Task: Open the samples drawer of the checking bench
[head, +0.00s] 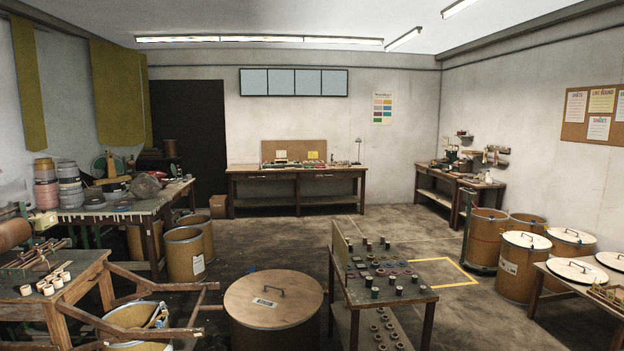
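My gripper is not in view.
A drum with a wooden lid (274,301) and a table of small spools (375,266) stand in front. A cluttered bench (130,208) is at the left, lidded drums (524,262) at the right. Bare floor (270,240) lies before the back bench.

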